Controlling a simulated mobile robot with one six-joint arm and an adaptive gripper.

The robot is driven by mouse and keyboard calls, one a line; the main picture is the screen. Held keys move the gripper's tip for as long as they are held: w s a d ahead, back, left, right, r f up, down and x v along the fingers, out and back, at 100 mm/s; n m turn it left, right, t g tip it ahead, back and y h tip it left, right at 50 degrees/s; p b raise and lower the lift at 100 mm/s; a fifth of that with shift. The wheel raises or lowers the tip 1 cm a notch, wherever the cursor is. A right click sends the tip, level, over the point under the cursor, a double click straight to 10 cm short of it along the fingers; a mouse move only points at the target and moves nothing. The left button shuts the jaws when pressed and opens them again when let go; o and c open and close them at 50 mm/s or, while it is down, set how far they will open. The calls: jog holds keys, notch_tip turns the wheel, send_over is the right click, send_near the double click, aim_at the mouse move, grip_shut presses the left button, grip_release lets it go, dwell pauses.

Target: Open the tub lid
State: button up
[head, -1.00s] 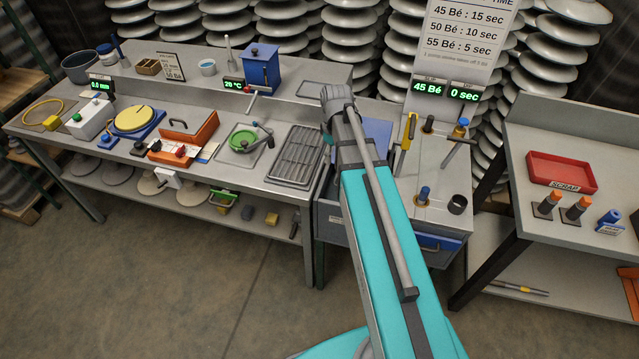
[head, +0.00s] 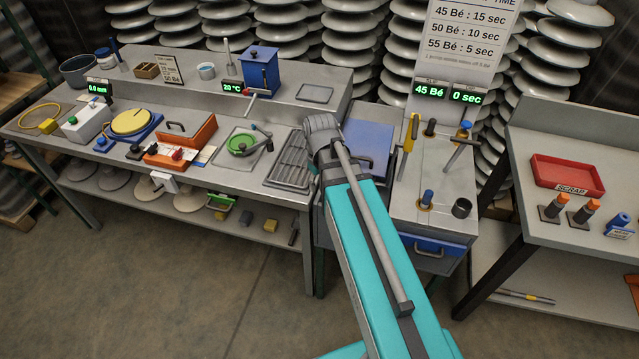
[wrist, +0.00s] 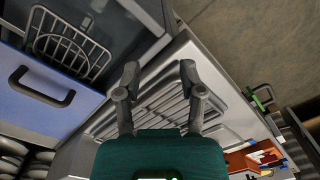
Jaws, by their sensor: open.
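A flat blue lid-like panel (head: 368,140) lies on the bench right of my arm's end in the head view. In the wrist view this panel (wrist: 25,105) is at the left, with a dark bar handle (wrist: 40,87) on it. A wire basket (wrist: 68,45) shows beyond the panel's edge. My gripper (wrist: 159,70) is open and empty in the wrist view, above the slatted metal rack and right of the handle, apart from it. In the head view my arm hides the fingers.
The slatted rack (head: 290,162) lies just left of my arm's end. A grey box-like unit (head: 435,185) with upright tools stands right of the panel. A blue container (head: 260,68) stands on the rear shelf. A red scrap tray (head: 567,172) is on the right table.

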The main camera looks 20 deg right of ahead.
notch_tip(320, 180, up, 11)
jog(key=n+g+y+p, duration=0.1)
jog(key=n+p, duration=0.8)
jog(key=p, duration=0.1)
send_over(358, 153)
jog(key=s+a, duration=0.1)
jog(key=s, duration=0.2)
jog(key=shift+w+a+f, duration=0.15)
jog(key=shift+w, duration=0.05)
jog(key=shift+f, duration=0.2)
jog(key=f+b, duration=0.4)
jog(key=s+a+f+b, duration=0.1)
jog(key=f+b, duration=0.3)
jog(key=s+f+b, duration=0.1)
jog(key=f+b, duration=0.4)
jog(key=shift+s+a+f, duration=0.1)
jog(key=shift+s+a, duration=0.05)
jog(key=shift+a, duration=0.1)
jog(key=shift+c, duration=0.3)
